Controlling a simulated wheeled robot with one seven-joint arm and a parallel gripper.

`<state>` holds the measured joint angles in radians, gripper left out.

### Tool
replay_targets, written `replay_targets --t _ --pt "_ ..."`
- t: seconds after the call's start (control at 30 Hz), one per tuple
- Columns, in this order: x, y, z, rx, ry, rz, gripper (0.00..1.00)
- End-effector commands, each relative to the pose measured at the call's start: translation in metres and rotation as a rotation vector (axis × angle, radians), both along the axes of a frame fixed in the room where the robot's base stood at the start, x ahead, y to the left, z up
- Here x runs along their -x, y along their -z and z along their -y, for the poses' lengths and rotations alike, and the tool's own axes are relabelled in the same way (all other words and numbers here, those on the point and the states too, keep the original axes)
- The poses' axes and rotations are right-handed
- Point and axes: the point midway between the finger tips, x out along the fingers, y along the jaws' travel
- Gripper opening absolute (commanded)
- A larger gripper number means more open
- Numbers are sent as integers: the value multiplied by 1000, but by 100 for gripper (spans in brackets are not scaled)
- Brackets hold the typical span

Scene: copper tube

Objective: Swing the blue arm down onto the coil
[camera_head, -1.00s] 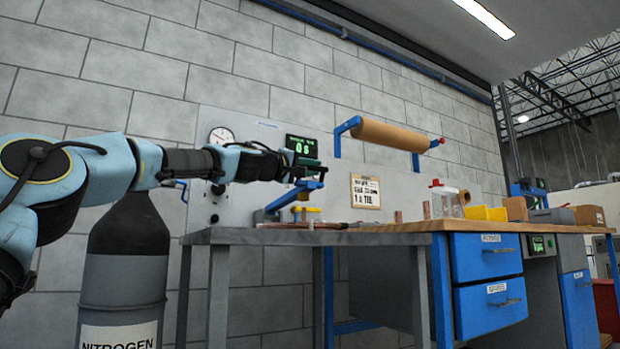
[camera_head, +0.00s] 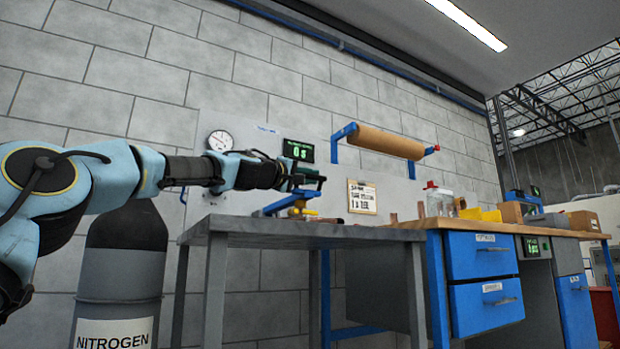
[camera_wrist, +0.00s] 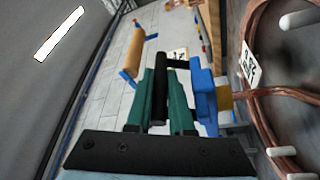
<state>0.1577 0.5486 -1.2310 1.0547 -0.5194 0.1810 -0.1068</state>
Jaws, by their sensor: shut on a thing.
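The blue arm (camera_head: 284,203) stands over the grey bench in the head view, tilted upward to the right. In the wrist view the blue arm (camera_wrist: 205,95) is right beside the fingers. My gripper (camera_head: 318,180) is at its raised end. In the wrist view the green fingers of my gripper (camera_wrist: 162,90) are shut on a black grip (camera_wrist: 160,82) by the arm. The copper coil (camera_wrist: 262,95) lies at the right of the wrist view, around white pegs, apart from the blue arm. In the head view the coil is seen edge-on and hard to make out.
The grey bench (camera_head: 300,234) adjoins a wooden-topped bench with blue drawers (camera_head: 482,255). A paper roll (camera_head: 388,140) hangs on the wall above. A nitrogen cylinder (camera_head: 122,265) stands at left.

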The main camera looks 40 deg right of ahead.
Motion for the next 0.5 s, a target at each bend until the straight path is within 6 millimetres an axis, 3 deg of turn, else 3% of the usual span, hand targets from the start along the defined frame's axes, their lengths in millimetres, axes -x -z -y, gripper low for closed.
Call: replay_targets --t 0.13,0.5 --pt "0 8 2 -11 7 -5 32" --pt "1 11 -9 -7 2 -1 32"
